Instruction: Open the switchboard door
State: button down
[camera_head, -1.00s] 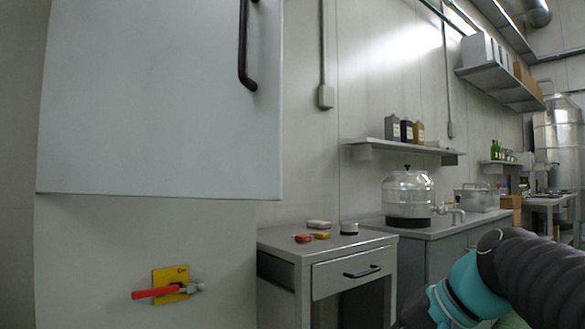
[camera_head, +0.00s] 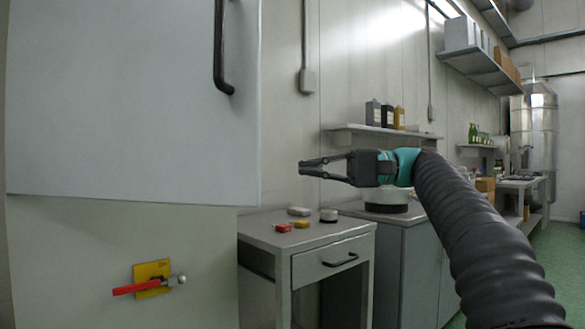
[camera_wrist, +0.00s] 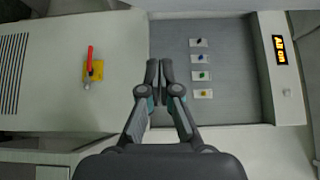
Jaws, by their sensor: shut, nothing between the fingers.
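The pale grey switchboard door (camera_head: 120,100) fills the upper left of the head view, with a black upright handle (camera_head: 221,50) near its right edge. It looks swung out, its right edge overhanging the cabinet (camera_head: 70,260). The wrist view is turned sideways and shows the grey inside (camera_wrist: 215,105) of the switchboard, with several small coloured knobs. An orange display (camera_wrist: 280,50) is on its frame. My gripper (camera_head: 303,168) is shut and empty, pointing left, just right of the door's edge in the head view. It also shows in the wrist view (camera_wrist: 159,70).
A red lever on a yellow plate (camera_head: 151,270) sits on the cabinet below the door. A drawer table (camera_head: 320,240) with small red, yellow and white items stands to the right. A wall shelf (camera_head: 380,130) holds bottles behind my gripper. Green floor (camera_head: 560,240) is clear at far right.

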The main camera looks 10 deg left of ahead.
aim_at(257, 169)
jog(key=s+a, duration=0.1)
jog(key=a, duration=0.2)
jog(key=s+a+b, duration=0.1)
jog(key=a, duration=0.1)
jog(key=s+a, duration=0.2)
jog(key=a, duration=0.1)
jog(key=shift+s+a+b, duration=0.1)
jog(key=shift+a+b, duration=0.25)
jog(key=shift+b, duration=0.05)
jog(key=shift+s, duration=0.75)
